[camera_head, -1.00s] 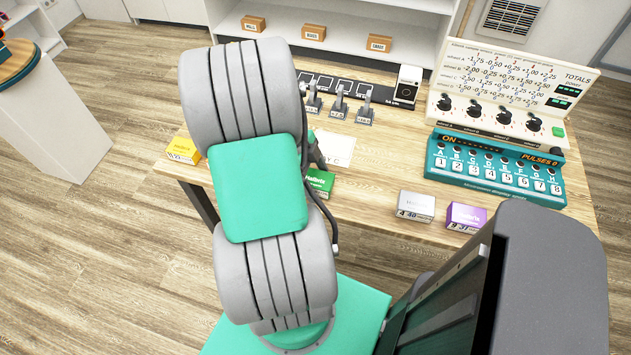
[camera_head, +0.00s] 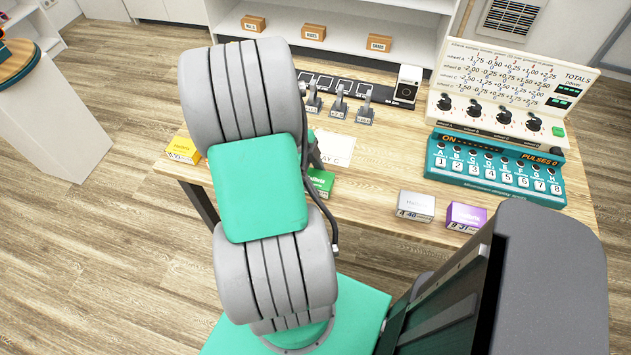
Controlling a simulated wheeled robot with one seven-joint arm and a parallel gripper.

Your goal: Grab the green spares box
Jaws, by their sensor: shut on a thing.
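The green spares box (camera_head: 320,182) stands on the wooden table (camera_head: 390,165), just right of my arm's green middle link. Its left part is hidden behind my arm, and its white label strip faces the front. My gripper is hidden behind my own arm. Only a small dark piece shows at the arm's right edge, just above the green box, and I cannot tell which part of me it is. Whether anything touches the green box cannot be seen.
A yellow box (camera_head: 183,150) stands left of my arm. A grey box (camera_head: 415,206) and a purple box (camera_head: 466,217) stand near the front edge. A white card (camera_head: 335,148) lies behind the green box. A teal button panel (camera_head: 495,168) fills the right.

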